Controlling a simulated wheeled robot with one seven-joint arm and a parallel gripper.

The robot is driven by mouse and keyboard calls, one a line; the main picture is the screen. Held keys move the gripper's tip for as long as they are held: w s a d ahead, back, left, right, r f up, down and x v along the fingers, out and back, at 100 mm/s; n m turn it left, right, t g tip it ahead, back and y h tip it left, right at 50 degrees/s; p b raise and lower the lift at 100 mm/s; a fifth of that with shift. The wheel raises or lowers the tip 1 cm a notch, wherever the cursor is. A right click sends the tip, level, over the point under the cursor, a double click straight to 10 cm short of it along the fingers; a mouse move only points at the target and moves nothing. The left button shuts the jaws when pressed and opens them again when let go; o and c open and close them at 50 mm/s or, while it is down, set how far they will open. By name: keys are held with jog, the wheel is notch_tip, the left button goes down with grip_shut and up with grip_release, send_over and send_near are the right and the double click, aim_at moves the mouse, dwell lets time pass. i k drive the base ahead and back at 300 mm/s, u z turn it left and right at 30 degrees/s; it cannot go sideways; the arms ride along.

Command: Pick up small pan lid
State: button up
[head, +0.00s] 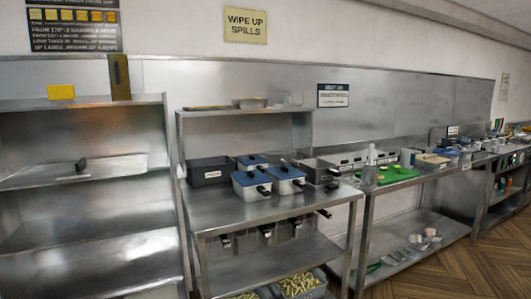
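Several light pans (252,188) with black handles stand close together on the middle steel table. Blue tops, which look like lids (252,160), cover them, and a second blue top (285,172) is nearer the right. I cannot tell which one is the small pan lid. My gripper is not in view.
A dark bin (211,171) stands left of the pans and a steel container (317,168) right of them. Trays of pale fries (299,285) are below. A green board (392,174) lies on the right counter. Wooden floor (460,268) is clear at lower right.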

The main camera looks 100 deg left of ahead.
aim_at(82, 170)
jog(key=u, duration=4.55)
jog(key=k, duration=0.6)
jog(key=z, duration=0.1)
jog(key=i, duration=0.6)
jog(key=z, duration=0.05)
